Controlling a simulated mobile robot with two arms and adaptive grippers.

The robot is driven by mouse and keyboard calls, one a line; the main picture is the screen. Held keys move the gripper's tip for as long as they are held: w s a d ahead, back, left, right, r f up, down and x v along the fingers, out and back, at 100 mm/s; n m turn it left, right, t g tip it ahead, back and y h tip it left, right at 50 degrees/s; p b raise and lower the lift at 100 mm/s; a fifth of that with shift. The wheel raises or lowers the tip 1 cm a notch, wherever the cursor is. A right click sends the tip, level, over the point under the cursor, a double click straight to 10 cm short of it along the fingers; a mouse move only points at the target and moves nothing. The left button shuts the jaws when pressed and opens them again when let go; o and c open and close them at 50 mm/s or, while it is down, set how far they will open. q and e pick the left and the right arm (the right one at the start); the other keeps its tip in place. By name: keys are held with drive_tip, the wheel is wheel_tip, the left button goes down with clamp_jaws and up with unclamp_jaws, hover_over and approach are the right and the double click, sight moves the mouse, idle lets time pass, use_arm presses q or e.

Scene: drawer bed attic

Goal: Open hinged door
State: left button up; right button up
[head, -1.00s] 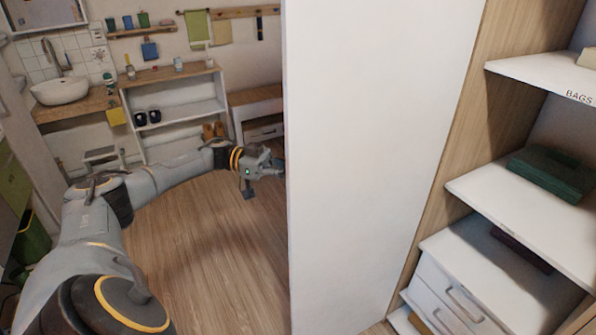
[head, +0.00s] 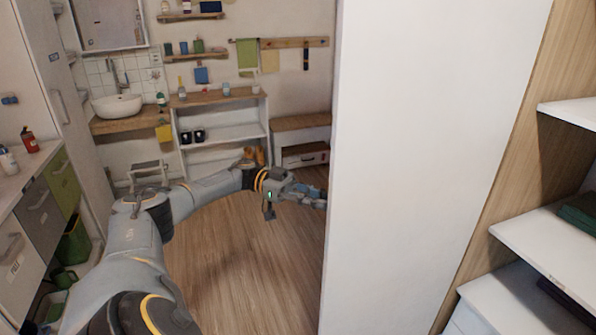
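A tall plain white door panel (head: 420,170) stands upright in the right half of the head view, in front of wooden-sided shelving. No handle shows on the face I see. My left arm reaches in from the lower left, and my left gripper (head: 308,194) is at the panel's left edge. Its fingertips are at or behind that edge, so I cannot tell whether they touch it or whether they are open or shut. My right gripper is not in view.
White shelves (head: 555,240) in a wooden frame stand at the right. At the back are a sink (head: 117,106), a low white shelf unit (head: 222,125) and a bench (head: 302,125). A counter with drawers (head: 30,180) lines the left. The wooden floor (head: 240,265) between is clear.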

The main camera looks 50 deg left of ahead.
use_arm(q)
drive_tip(key=v, duration=0.8)
idle(0.5)
